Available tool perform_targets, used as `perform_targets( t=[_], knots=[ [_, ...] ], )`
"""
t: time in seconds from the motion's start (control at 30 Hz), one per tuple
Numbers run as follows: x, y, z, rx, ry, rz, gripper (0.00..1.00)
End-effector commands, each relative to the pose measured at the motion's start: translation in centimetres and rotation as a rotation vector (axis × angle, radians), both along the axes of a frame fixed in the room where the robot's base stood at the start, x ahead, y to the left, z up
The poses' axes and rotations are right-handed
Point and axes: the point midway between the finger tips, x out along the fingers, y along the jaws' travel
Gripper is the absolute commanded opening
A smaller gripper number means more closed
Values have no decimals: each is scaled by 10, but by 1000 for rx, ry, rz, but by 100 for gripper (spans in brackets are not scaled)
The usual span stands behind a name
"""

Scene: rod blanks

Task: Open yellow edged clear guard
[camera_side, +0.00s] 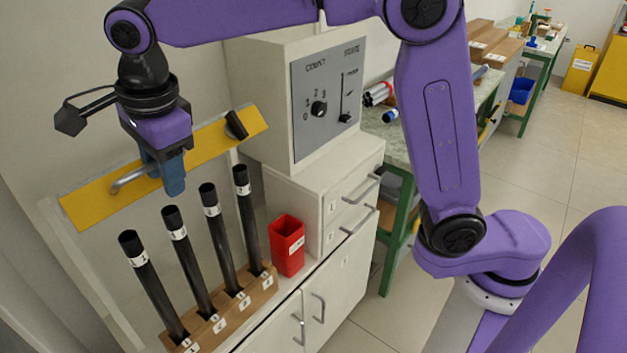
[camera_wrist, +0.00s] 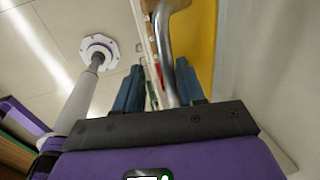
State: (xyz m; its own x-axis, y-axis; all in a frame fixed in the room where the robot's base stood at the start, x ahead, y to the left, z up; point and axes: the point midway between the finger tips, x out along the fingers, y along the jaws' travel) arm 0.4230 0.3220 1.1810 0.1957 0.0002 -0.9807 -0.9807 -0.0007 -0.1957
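The yellow edge (camera_side: 90,204) of the guard is a tilted strip at the left in the side view; it also shows as a yellow band (camera_wrist: 201,45) in the wrist view. The clear pane itself is hard to make out. A bent metal handle (camera_side: 128,182) is fixed on the strip, and a black knob (camera_side: 236,125) is near its right end. My gripper (camera_side: 164,177) is at the handle with its blue fingers apart. In the wrist view the handle (camera_wrist: 165,45) passes between the fingers of my gripper (camera_wrist: 160,68), nearer the right one; I cannot tell if they touch.
Several black numbered rods (camera_side: 187,262) stand in a wooden block (camera_side: 230,310) below the strip. A red bin (camera_side: 287,245) stands right of them. A control box (camera_side: 325,100) with a dial and slider stands behind, above white drawers (camera_side: 345,215).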

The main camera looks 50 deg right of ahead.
Motion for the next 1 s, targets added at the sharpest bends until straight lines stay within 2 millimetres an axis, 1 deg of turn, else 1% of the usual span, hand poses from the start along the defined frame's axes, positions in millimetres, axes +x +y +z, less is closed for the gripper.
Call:
perform_targets(
  t=[0.03, 0.17, 0.3, 0.47, 0.67, 0.7, 1.0],
  knots=[
    [-5, -1, -7, -3, 4, 0, 38],
    [-14, 0, -25, -2, 4, 2, 38],
    [-22, -1, -48, -3, 6, -1, 38],
    [-28, -1, -75, -4, 6, 0, 38],
    [-30, -1, -109, -4, 6, -1, 38],
    [-30, 1, -97, 3, -3, 0, 38],
    [-40, 1, -45, 3, -3, 0, 38]
  ],
)
